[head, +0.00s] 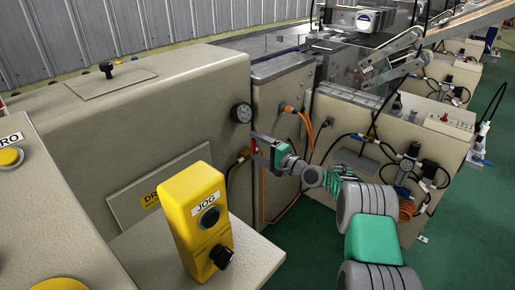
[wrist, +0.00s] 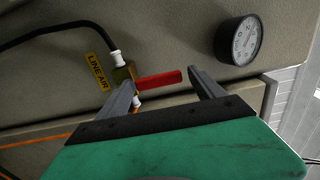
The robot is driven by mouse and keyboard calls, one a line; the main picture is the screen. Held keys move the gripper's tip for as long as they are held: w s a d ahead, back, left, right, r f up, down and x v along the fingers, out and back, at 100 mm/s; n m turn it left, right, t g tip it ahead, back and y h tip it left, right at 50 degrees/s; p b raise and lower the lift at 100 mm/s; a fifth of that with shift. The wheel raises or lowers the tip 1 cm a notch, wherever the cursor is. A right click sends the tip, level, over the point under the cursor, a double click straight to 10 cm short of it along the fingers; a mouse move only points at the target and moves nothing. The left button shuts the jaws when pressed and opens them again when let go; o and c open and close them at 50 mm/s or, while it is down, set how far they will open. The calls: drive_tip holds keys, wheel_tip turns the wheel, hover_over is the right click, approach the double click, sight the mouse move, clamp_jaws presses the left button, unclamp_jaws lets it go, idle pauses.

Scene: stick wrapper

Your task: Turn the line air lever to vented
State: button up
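The line air valve is a brass body (wrist: 123,75) with a red lever (wrist: 158,79) pointing to the right in the wrist view, beside a yellow LINE AIR label (wrist: 97,71). My gripper (wrist: 163,82) is open in front of the panel. The red lever lies across the gap between its fingers, with its free end close to the right finger. I cannot tell whether either finger touches it. In the head view my gripper (head: 260,146) is at the side of the beige machine, and the valve is mostly hidden there.
A round gauge (wrist: 239,40) sits on the panel right of the valve; it also shows in the head view (head: 241,112). A black hose (wrist: 60,27) runs to the valve. Orange hoses (head: 306,125) hang right of my gripper. A yellow JOG box (head: 196,215) stands in front.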

drive_tip(key=shift+o, duration=0.4)
drive_tip(key=shift+f, duration=0.1)
drive_tip(key=shift+s+d, duration=0.1)
drive_tip(key=shift+d, duration=0.1)
drive_tip(key=p+v, duration=0.1)
drive_tip(key=v, duration=0.6)
drive_tip(key=shift+s, duration=0.25)
drive_tip(key=shift+d, duration=0.1)
drive_tip(key=s+a+r+n+g+h+p, duration=0.1)
drive_tip(key=s+r+n+g+h+p, duration=0.15)
drive_tip(key=s+r+p, duration=0.45)
drive_tip(key=s+a+r+n+g+h+p, duration=0.1)
drive_tip(key=s+r+n+g+h+p, duration=0.1)
drive_tip(key=s+r+n+h+p, duration=0.45)
drive_tip(key=s+d+r+g+h+p, duration=0.1)
drive_tip(key=s+d+r+p, duration=0.1)
drive_tip(key=s, duration=0.6)
drive_tip(key=s+d+r+g+h+p, duration=0.1)
drive_tip(key=s+d+r+h+p, duration=0.1)
drive_tip(key=s, duration=0.6)
drive_tip(key=s+d+r+g+h+p, duration=0.1)
drive_tip(key=s+d+r+p, duration=0.3)
drive_tip(key=s, duration=0.4)
drive_tip(key=d+r+g, duration=0.1)
drive_tip(key=d, duration=0.1)
drive_tip(key=shift+s+d+r+h, duration=0.15)
drive_tip(key=shift+s+d+h, duration=0.15)
drive_tip(key=shift+d, duration=0.05)
